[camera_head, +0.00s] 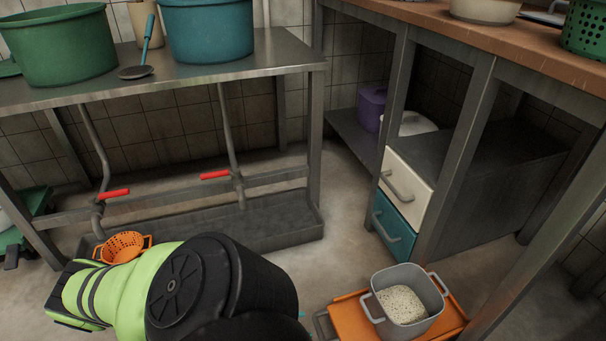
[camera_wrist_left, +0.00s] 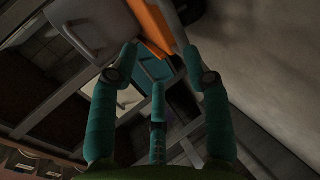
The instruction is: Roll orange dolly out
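The orange dolly (camera_head: 350,318) sits low on the floor at the bottom right in the head view, with a grey handle (camera_head: 322,324) at its left end. A grey two-handled pot (camera_head: 425,309) of pale beans or grains stands on it. My left arm reaches toward the dolly from the left; its black wrist hides most of the gripper. In the left wrist view my left gripper (camera_wrist_left: 160,58) has its teal fingers spread and empty. Beyond them show the orange dolly (camera_wrist_left: 150,24) and the grey pot (camera_wrist_left: 90,25). I cannot tell whether a finger touches the handle. My right gripper is not in view.
A table leg (camera_head: 545,255) stands right of the dolly. A drawer unit (camera_head: 402,208) is behind it. A metal table (camera_head: 200,82) holding green and teal pots is at the left, with an orange colander (camera_head: 124,246) below. Bare floor (camera_head: 335,235) lies between.

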